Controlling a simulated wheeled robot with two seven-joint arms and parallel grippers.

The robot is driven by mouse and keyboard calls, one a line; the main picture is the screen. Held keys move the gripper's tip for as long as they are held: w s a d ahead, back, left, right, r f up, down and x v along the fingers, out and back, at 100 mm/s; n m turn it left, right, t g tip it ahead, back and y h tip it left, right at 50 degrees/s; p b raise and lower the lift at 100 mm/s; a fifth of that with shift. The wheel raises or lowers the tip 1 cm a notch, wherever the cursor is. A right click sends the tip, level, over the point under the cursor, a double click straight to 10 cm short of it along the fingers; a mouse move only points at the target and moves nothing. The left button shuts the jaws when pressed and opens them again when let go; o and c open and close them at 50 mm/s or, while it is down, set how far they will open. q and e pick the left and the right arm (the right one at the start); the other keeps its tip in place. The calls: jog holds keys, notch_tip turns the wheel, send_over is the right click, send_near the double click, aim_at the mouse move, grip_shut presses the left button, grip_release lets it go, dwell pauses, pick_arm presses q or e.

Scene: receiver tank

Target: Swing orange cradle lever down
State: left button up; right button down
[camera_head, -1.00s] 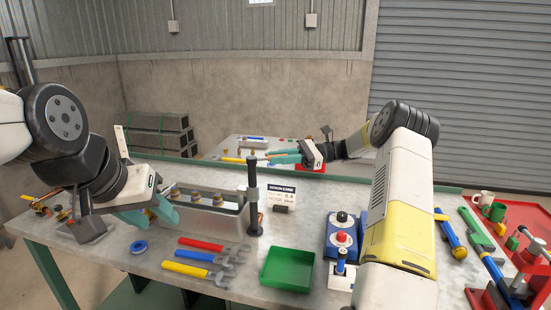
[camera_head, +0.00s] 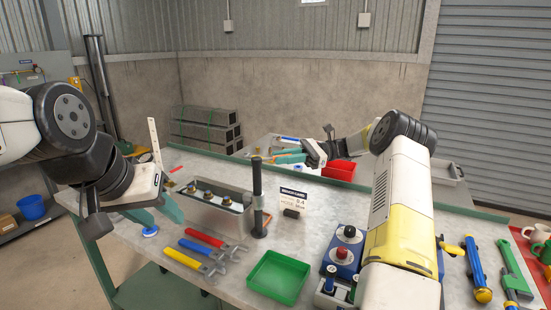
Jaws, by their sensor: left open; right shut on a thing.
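A small orange part (camera_head: 266,216) shows beside the black upright post (camera_head: 258,190) on the bench. It is partly hidden, and I cannot tell whether it is the cradle lever. My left gripper (camera_head: 160,213) has teal fingers and is open at the left, over the bench edge and left of the grey metal block (camera_head: 215,210). My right gripper (camera_head: 290,157) reaches to the far side of the bench, well beyond the post. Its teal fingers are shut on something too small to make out.
A green tray (camera_head: 278,277), several wrenches (camera_head: 203,250) and a blue box with knobs (camera_head: 345,250) lie near the bench front. A white card (camera_head: 293,196) stands right of the post. Mugs (camera_head: 537,233) stand at the right.

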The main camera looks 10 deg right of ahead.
jog(key=c, duration=1.4)
grip_release()
jog(key=shift+o, duration=0.2)
jog(key=w+d, duration=0.1)
jog(key=d, duration=0.6)
jog(key=shift+w+d, duration=0.3)
jog(key=shift+d, duration=0.05)
jog(key=shift+s, duration=0.1)
